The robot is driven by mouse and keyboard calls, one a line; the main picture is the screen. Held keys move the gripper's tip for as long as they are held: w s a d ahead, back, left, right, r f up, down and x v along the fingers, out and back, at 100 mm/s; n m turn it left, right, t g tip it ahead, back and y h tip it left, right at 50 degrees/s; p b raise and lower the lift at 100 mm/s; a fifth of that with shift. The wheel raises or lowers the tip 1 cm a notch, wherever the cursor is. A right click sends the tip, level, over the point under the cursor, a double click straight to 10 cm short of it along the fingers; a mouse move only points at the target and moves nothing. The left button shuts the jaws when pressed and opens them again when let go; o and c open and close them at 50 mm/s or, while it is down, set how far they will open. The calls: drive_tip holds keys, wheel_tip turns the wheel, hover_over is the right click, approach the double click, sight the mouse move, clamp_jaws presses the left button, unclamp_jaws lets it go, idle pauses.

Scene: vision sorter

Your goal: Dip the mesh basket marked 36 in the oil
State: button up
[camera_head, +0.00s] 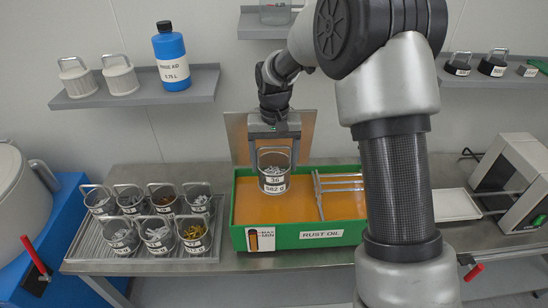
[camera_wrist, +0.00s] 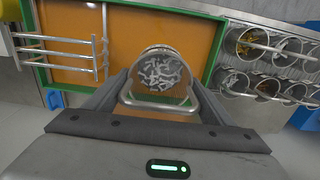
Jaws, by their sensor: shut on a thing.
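The mesh basket marked 36 (camera_head: 274,183) hangs upright from my gripper (camera_head: 274,136), which is shut on its handle. Its label also reads 582 g. In the wrist view the basket (camera_wrist: 160,72) shows from above, holding several grey metal parts, with its handle loop toward my gripper (camera_wrist: 160,105). The green tank marked RUST OIL (camera_head: 321,234) is filled with orange-brown oil (camera_head: 295,208). The basket is over the left part of the tank. Whether its bottom touches the oil is hard to tell. A MAX/MIN level plate (camera_head: 260,239) is on the tank's front.
Several filled baskets (camera_head: 157,234) stand on a rack left of the tank. A metal rail frame (camera_head: 340,186) spans the tank's right part. A white tray (camera_head: 455,205) and a grey machine (camera_head: 515,180) stand right. A shelf (camera_head: 135,93) holds a blue bottle (camera_head: 171,58) and lids.

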wheel_tip(320, 180, down, 12)
drive_tip(key=b, duration=0.7)
drive_tip(key=shift+f+b, duration=0.25)
drive_tip(key=shift+b, duration=0.15)
idle(5.4)
